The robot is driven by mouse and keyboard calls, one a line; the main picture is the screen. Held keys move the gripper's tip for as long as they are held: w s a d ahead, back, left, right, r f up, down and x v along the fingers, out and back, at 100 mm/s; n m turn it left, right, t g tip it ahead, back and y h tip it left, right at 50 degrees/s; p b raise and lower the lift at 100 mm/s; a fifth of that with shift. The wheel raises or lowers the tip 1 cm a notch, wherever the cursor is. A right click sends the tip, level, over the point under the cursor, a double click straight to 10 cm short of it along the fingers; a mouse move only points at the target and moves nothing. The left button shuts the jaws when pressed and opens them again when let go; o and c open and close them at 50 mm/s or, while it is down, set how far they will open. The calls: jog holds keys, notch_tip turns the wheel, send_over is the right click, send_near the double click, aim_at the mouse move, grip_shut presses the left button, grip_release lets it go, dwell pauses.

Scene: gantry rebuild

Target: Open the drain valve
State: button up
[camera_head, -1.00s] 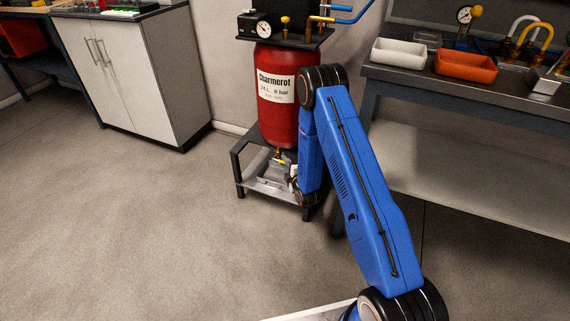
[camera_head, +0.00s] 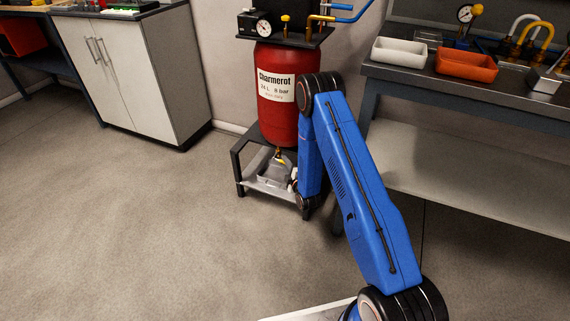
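The red air tank (camera_head: 277,105) labelled "Charmerot" stands upright on a dark metal stand (camera_head: 238,165). A small brass drain valve (camera_head: 278,154) with a yellow part hangs under the tank's bottom, above a grey tray on the stand's lower shelf. My blue arm reaches in from the lower right, and its wrist comes down at the stand's right side. My gripper (camera_head: 291,183) is small and partly hidden by the wrist, low beside the tray and right of the valve. I cannot see whether its fingers are apart or touching the valve.
A workbench (camera_head: 480,95) with a white bin (camera_head: 399,51) and an orange bin (camera_head: 466,68) stands on the right. A white cabinet (camera_head: 130,75) stands on the left. A black compressor unit with a gauge sits above the tank. The floor in front is clear.

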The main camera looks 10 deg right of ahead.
jog(key=shift+o, duration=0.9)
jog(key=s+d, duration=0.3)
jog(key=s, duration=1.4)
jog(key=shift+r, duration=0.35)
jog(key=shift+c, duration=0.6)
